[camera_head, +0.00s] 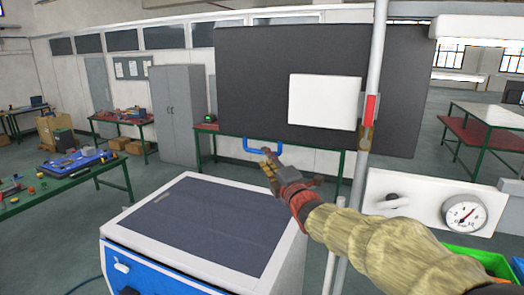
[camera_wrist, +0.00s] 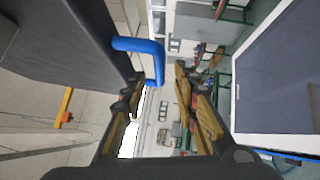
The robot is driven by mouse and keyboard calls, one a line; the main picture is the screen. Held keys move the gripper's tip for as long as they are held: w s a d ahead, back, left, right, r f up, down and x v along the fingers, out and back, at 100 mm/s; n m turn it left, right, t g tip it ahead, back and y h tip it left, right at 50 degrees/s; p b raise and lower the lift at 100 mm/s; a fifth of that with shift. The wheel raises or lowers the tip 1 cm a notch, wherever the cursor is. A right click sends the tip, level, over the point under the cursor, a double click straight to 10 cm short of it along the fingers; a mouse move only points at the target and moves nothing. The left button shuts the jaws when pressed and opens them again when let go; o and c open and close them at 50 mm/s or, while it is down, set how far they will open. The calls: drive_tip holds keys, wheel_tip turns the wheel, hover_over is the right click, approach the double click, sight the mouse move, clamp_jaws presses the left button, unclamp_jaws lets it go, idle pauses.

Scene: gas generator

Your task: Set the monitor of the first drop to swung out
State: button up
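The monitor (camera_head: 250,75) is a large dark panel seen from its back, with a white plate (camera_head: 325,102) on it. It hangs on a pale upright pole (camera_head: 376,60). A blue bar handle (camera_head: 262,148) sticks out at its lower edge. In the wrist view the monitor (camera_wrist: 75,45) fills the upper left and the handle (camera_wrist: 145,46) reaches in between the open fingertips.
A white cabinet with a dark top (camera_head: 205,220) stands below the monitor at left. A pressure gauge (camera_head: 465,216) on a white panel is at right, near my arm. A red and grey bracket (camera_head: 370,108) sits on the pole. Green workbenches stand farther back.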

drive_tip(key=shift+p+x, duration=0.8)
drive_tip(key=shift+x, duration=1.6)
drive_tip(key=shift+c, duration=1.2)
clamp_jaws()
